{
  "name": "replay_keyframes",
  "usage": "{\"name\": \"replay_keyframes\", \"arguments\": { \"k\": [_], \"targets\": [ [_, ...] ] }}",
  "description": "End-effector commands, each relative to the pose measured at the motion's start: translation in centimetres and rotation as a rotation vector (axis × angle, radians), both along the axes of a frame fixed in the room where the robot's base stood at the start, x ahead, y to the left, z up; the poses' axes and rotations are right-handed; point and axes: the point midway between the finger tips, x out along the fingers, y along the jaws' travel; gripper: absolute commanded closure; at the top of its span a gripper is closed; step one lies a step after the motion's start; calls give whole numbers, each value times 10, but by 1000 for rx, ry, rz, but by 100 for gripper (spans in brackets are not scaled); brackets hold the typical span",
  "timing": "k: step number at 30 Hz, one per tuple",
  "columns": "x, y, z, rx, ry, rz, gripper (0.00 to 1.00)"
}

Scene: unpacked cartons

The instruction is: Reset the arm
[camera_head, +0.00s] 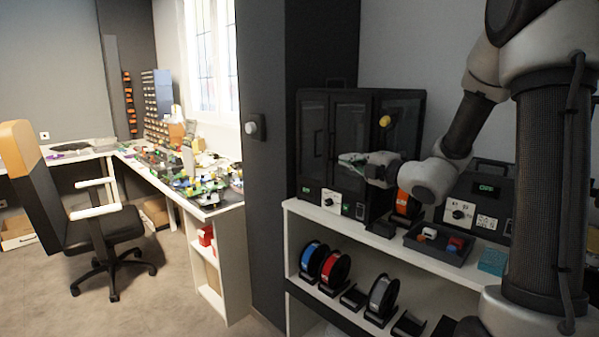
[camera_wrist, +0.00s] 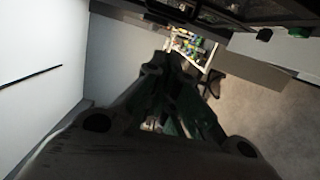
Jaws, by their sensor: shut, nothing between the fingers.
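My gripper (camera_head: 352,159) is at the end of my folded arm, in front of the dark cabinet (camera_head: 327,150) on the shelf unit in the head view. It points to the left, its fingers are together and it holds nothing. In the wrist view my gripper (camera_wrist: 170,75) reaches up from the bottom with its dark fingers closed. My arm comes in from the right, above the shelf top. Whether the gripper touches the cabinet front cannot be told.
The white shelf unit (camera_head: 420,262) carries a dark tray (camera_head: 440,243) with small coloured items and an orange spool (camera_head: 404,203). Several spools, among them a blue one (camera_head: 313,257), stand below. A cluttered desk (camera_head: 222,205) and a chair (camera_head: 102,228) are left. The floor between is clear.

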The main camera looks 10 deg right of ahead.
Motion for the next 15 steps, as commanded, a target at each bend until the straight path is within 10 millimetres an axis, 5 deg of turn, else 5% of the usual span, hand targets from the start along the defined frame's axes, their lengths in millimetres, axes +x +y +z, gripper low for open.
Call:
{"name": "replay_keyframes", "arguments": {
  "k": [5, 8, 15],
  "targets": [
    [-7, 5, -11, -270, -103, 40, 100],
    [-39, 22, -46, -612, -204, 208, 100],
    [-190, 36, -110, -1520, -843, 949, 100]
  ]
}}
